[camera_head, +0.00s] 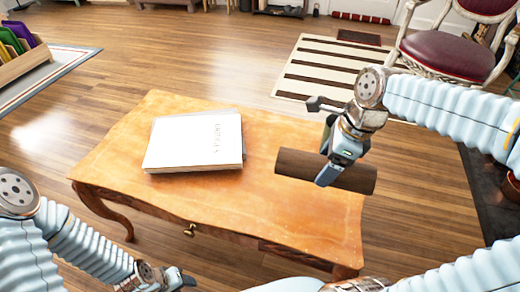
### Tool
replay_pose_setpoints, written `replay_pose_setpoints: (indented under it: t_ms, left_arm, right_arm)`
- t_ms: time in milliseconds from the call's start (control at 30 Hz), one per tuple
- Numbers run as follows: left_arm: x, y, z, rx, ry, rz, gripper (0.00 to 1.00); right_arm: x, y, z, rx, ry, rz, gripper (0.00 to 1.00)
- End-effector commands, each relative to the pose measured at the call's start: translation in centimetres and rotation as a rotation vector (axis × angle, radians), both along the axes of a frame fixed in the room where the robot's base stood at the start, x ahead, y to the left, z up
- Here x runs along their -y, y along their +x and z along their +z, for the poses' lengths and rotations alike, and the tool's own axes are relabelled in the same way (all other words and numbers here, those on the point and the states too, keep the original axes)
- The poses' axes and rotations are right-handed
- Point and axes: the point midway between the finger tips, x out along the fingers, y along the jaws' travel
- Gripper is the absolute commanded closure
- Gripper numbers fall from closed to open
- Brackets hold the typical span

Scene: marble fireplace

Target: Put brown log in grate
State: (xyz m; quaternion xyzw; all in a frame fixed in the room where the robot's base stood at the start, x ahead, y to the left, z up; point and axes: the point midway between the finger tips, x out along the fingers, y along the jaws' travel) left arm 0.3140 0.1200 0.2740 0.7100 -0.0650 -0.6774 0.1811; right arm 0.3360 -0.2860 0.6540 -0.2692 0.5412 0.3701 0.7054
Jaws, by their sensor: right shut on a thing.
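The brown log (298,164) is a dark cylinder above the right end of the wooden table in the head view. It lies roughly level, tilted slightly down to the right. My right gripper (332,172) is shut on it near its middle, coming from above and hiding part of it. I cannot tell how high above the tabletop the log is. My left gripper (176,280) shows only in part at the bottom edge, low in front of the table; its jaws are unclear. No grate can be made out.
A white book (195,140) lies on the orange-brown table (115,150). A red-seated chair (447,55) and a striped rug (330,65) are behind. A dark floor strip (490,195) runs along the right edge. Open wooden floor surrounds the table.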

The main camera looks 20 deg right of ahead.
Motion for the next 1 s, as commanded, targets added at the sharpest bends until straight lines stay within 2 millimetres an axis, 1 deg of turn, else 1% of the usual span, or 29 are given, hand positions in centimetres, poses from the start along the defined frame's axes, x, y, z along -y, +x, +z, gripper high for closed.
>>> replay_pose_setpoints:
  t_ms: [100,267,300,400,500,667,767,800,900,1000]
  left_arm:
    - [-0.1,0.0,-0.3,0.000,0.001,0.002,0.51]
    - [-0.2,0.1,-0.5,0.001,0.002,0.003,0.51]
    - [-0.2,0.1,-0.7,0.001,0.002,0.004,0.51]
    - [-0.3,0.1,-1.0,0.002,0.004,0.005,0.51]
    - [-0.4,0.1,-1.1,0.002,0.005,0.007,0.51]
    - [-0.4,0.2,-1.2,0.003,0.005,0.007,0.51]
    - [-0.4,0.2,-1.3,0.003,0.007,0.008,0.51]
    - [-0.5,0.2,-1.4,0.003,0.007,0.008,0.51]
    - [-0.6,0.2,-1.8,0.004,0.008,0.009,0.51]
    - [-0.6,0.2,-1.8,0.004,0.009,0.011,0.51]
  right_arm:
    - [-0.8,2.9,-1.5,-0.005,0.000,0.005,0.73]
    - [-1.7,7.3,-3.5,-0.004,0.000,0.004,0.73]
    - [-1.9,8.0,-4.5,-0.005,0.000,0.002,0.73]
    - [-2.2,9.5,-6.4,-0.004,0.000,0.001,0.73]
    - [-2.4,10.6,-7.6,-0.001,0.001,0.000,0.73]
    - [-2.6,11.3,-8.4,0.001,-0.001,0.000,0.73]
    - [-2.7,11.9,-9.2,0.000,0.000,0.000,0.73]
    - [-2.8,12.1,-9.8,-0.001,0.000,0.000,0.73]
    - [-2.7,12.0,-11.6,-0.002,0.000,0.001,0.73]
    - [-2.7,12.0,-12.3,0.000,0.000,0.000,0.73]
